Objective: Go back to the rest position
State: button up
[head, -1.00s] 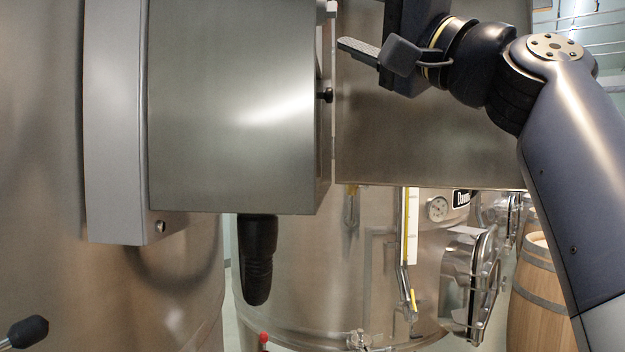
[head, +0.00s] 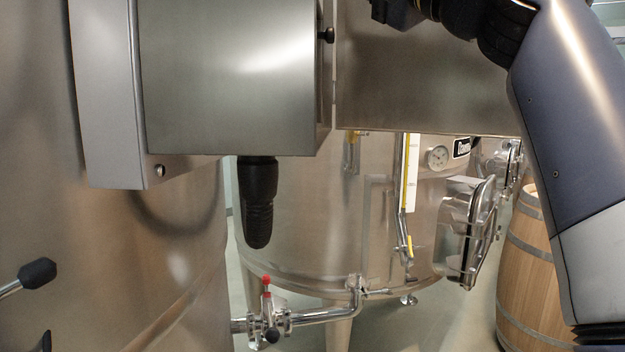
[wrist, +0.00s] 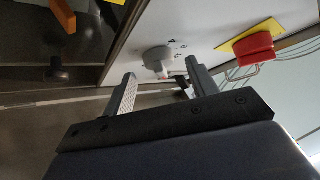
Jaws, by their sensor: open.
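My gripper (wrist: 160,82) shows in the wrist view with its two fingers apart and nothing between them. Beyond the fingertips is a light panel (wrist: 195,25) with a round grey knob (wrist: 157,60) that has a pale pointer. A red switch (wrist: 254,48) on a yellow plate (wrist: 232,40) sits to the right on the same panel. In the head view my arm reaches in from the right, and the fingers are above the top edge, out of sight. I cannot tell how far the fingertips are from the knob.
A steel box (head: 230,80) with an open door (head: 420,85) hangs on the large vat (head: 40,150) at left. A black cable gland (head: 257,200) sticks down below the box. Behind stand another vat (head: 310,220), a valve with red handle (head: 266,290) and a wooden barrel (head: 525,270).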

jog(key=b+v, duration=0.3)
jog(key=v, duration=0.6)
jog(key=w+a+r+m+h+p, duration=0.4)
jog(key=w+a+r+m+p, duration=0.1)
jog(key=p, duration=0.9)
jog(key=shift+w+a+r, duration=0.3)
jog(key=shift+a+r, duration=0.35)
jog(key=shift+a, duration=0.3)
jog(key=m+g+h+p, duration=0.1)
jog(key=m+p, duration=0.3)
jog(key=p, duration=0.7)
jog(key=shift+r+g+h, duration=0.15)
jog(key=shift+g+h, duration=0.25)
jog(key=shift+h, duration=0.5)
